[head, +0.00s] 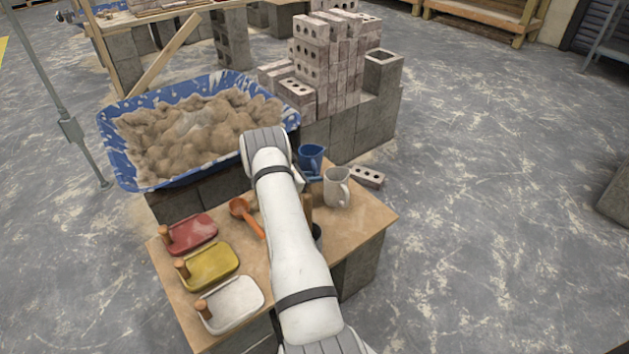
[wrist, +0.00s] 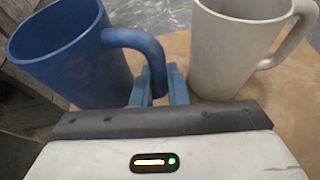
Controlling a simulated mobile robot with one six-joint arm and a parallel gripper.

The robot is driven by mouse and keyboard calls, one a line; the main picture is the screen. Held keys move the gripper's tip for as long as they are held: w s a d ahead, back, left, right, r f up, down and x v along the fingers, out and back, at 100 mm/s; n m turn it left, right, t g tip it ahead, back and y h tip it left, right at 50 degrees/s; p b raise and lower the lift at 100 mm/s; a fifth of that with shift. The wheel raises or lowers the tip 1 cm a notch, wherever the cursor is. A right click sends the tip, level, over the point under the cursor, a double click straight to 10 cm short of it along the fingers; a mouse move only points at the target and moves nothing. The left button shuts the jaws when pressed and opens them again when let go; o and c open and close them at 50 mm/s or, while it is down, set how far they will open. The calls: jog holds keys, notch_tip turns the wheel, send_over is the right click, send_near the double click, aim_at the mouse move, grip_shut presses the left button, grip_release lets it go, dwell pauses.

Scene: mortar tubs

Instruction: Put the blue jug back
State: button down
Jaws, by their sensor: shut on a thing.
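The blue jug (head: 311,157) shows just right of my arm in the head view, at the back of the wooden board. In the wrist view the blue jug (wrist: 68,55) stands upright at the left, its handle toward the right. My gripper (wrist: 158,88) is shut on the handle of the blue jug. A white jug (head: 337,188) stands close by on the board and fills the right of the wrist view (wrist: 235,45). The fingertips are mostly hidden by my arm in the head view. I cannot tell whether the jug's base touches the board.
The wooden board (head: 375,217) rests on grey blocks. A blue tub (head: 118,160) of mortar stands behind.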

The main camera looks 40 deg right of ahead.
jog(key=shift+f, duration=0.3)
jog(key=shift+f, duration=0.2)
jog(key=c, duration=1.4)
grip_release()
jog(key=shift+c, duration=0.2)
